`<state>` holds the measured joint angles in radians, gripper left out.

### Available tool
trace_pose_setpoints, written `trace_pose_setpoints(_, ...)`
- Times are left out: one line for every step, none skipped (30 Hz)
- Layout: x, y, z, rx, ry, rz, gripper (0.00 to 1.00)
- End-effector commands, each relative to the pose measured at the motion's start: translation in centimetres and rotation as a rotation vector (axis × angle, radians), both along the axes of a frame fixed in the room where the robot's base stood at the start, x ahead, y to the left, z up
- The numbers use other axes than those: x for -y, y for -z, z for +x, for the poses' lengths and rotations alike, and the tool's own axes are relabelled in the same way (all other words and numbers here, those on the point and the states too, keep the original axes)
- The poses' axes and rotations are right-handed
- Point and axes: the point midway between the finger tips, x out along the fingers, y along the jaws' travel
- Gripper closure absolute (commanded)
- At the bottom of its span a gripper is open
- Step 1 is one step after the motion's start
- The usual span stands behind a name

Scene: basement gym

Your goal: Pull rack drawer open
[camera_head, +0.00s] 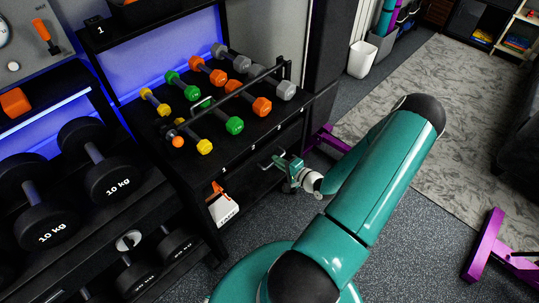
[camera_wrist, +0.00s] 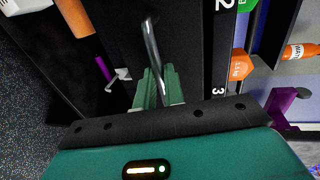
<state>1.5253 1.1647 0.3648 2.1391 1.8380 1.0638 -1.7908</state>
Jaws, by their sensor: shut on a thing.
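The black rack (camera_head: 165,150) stands left of my arm, with a dark drawer front below its dumbbell shelf. My gripper (camera_head: 284,162) is at this front, shut on a metal bar handle (camera_head: 266,165). In the wrist view the green fingers (camera_wrist: 158,86) close around the lower part of the shiny handle (camera_wrist: 151,42), which stands off the dark drawer front (camera_wrist: 120,25). The dark surfaces blend together, so I cannot tell how far the drawer is open.
Coloured dumbbells (camera_head: 233,125) lie on the rack top. Large black dumbbells (camera_head: 110,180) sit at left. A purple frame (camera_head: 323,140) stands behind my arm. Grey floor (camera_head: 225,260) lies in front.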

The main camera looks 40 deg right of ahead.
Motion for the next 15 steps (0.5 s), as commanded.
trace_pose_setpoints(0.1,0.0,-1.3,-0.001,0.002,0.000,1.00)
trace_pose_setpoints(0.1,0.0,-2.0,-0.001,0.002,0.000,1.00)
trace_pose_setpoints(0.2,-0.1,-3.0,0.000,0.003,-0.001,1.00)
trace_pose_setpoints(0.2,-0.1,-3.8,-0.001,0.003,-0.002,1.00)
trace_pose_setpoints(0.2,0.0,-4.5,-0.001,0.003,-0.001,1.00)
trace_pose_setpoints(0.2,0.0,-5.4,0.000,0.002,0.000,1.00)
trace_pose_setpoints(0.2,0.0,-6.1,0.000,0.002,0.000,1.00)
trace_pose_setpoints(0.2,-0.1,-6.7,0.000,0.002,0.000,1.00)
trace_pose_setpoints(0.3,0.0,-7.6,0.000,0.002,0.000,1.00)
trace_pose_setpoints(0.3,-0.1,-8.2,0.000,0.003,-0.001,1.00)
trace_pose_setpoints(0.3,-0.1,-8.8,0.001,0.003,-0.002,1.00)
trace_pose_setpoints(0.4,-0.1,-9.4,0.001,0.003,-0.001,1.00)
trace_pose_setpoints(0.3,-0.1,-9.9,0.000,0.002,0.000,1.00)
trace_pose_setpoints(0.3,-0.1,-10.3,0.001,0.001,0.000,1.00)
trace_pose_setpoints(0.4,-0.1,-10.8,0.002,0.002,0.000,1.00)
